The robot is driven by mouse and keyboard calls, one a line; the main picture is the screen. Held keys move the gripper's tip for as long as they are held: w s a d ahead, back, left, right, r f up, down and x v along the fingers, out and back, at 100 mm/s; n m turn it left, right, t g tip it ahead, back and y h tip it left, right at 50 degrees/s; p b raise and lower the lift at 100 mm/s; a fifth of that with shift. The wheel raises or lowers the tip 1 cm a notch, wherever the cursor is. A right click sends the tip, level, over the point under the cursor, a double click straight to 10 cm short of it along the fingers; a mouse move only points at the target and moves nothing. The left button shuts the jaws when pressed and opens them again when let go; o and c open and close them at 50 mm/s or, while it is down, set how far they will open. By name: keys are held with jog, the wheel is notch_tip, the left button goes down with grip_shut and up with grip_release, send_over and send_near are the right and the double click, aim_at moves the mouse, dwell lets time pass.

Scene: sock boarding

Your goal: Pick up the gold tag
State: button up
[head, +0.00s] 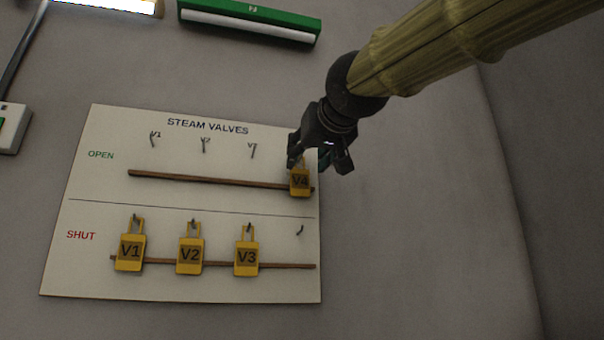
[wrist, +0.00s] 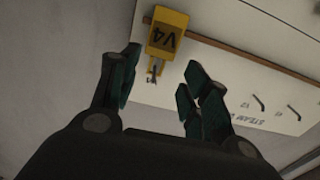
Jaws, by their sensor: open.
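A gold tag marked V4 (head: 300,181) hangs on a hook at the right end of the OPEN row of the steam valves board (head: 90,180). My gripper (head: 319,160) is at the upper right of this tag and covers its top in the head view. In the wrist view the V4 tag (wrist: 167,33) appears upside down, beyond the fingertips, with its hook below it. My gripper (wrist: 158,80) is open there, with nothing between its fingers. Three more gold tags, V1 (head: 130,251), V2 (head: 190,254) and V3 (head: 246,257), hang in the SHUT row.
A wooden strip (head: 200,180) crosses the OPEN row and another (head: 215,266) crosses the SHUT row. Bare hooks stick out above OPEN, and one bare hook (head: 299,231) is at the SHUT row's right. A green-and-white fixture (head: 250,20) is above. The wall right of the board is clear.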

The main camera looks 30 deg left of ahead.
aim_at(302, 166)
jog(key=p+x, duration=0.2)
jog(key=x, duration=0.4)
jog(key=shift+w, duration=0.2)
jog(key=shift+s+d+r, duration=0.15)
jog(key=shift+s, duration=0.05)
jog(key=c, duration=0.4)
